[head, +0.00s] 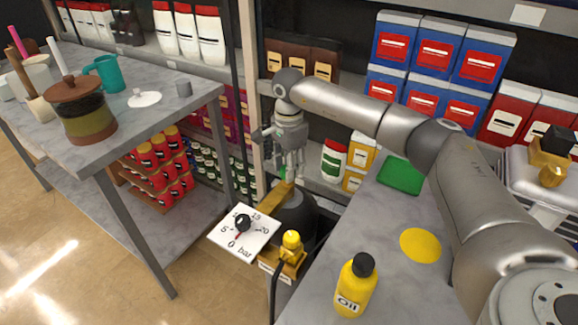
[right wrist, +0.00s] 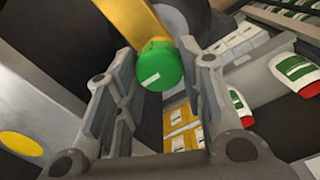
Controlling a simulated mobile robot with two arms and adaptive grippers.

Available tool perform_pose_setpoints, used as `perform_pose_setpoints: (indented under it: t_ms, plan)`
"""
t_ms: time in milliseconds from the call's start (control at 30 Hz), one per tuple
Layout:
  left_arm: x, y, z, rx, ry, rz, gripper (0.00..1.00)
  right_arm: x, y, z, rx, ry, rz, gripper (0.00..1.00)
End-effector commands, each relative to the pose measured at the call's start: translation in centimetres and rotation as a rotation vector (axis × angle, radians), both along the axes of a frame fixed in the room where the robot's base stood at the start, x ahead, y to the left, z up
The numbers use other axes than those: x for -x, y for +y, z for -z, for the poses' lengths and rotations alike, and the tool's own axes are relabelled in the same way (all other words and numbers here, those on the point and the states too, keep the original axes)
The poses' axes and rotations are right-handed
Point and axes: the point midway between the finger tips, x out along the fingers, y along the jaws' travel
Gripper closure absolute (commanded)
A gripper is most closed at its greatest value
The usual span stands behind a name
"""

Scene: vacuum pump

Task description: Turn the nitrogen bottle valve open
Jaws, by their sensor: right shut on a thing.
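The green round valve knob (right wrist: 160,66) sits at the end of a yellow bar (right wrist: 134,22) in the right wrist view. My right gripper (right wrist: 158,58) has its fingers on both sides of the knob and is shut on it. In the head view the right gripper (head: 289,172) reaches down to the yellow bar (head: 266,205), and the fingers mostly hide the knob. A black rounded body (head: 297,212), apparently the nitrogen bottle, lies beneath. My left gripper is out of view.
A yellow fitting (head: 291,243) with a black cable is close to the gauge. A yellow oil bottle (head: 355,287) and a green pad (head: 401,176) are on the grey bench at right. A grey table (head: 150,118) stands left, with stocked shelves behind.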

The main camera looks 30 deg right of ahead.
Motion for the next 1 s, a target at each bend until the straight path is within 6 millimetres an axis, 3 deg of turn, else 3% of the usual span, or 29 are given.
perform_pose_setpoints:
  t_ms: [400,433,600,1000]
  plan:
    - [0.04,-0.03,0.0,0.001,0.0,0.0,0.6,-0.08,-0.02,-0.14,0.0,-0.003,-0.009,0.88]
    - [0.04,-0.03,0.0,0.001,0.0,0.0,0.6,-0.08,-0.02,-0.13,0.0,-0.003,-0.009,0.62]
    - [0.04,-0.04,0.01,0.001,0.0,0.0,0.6,-0.06,-0.01,-0.1,0.0,-0.003,-0.008,0.42]
    - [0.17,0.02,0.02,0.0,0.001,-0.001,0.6,-0.07,0.0,-0.78,0.0,-0.003,-0.007,0.42]
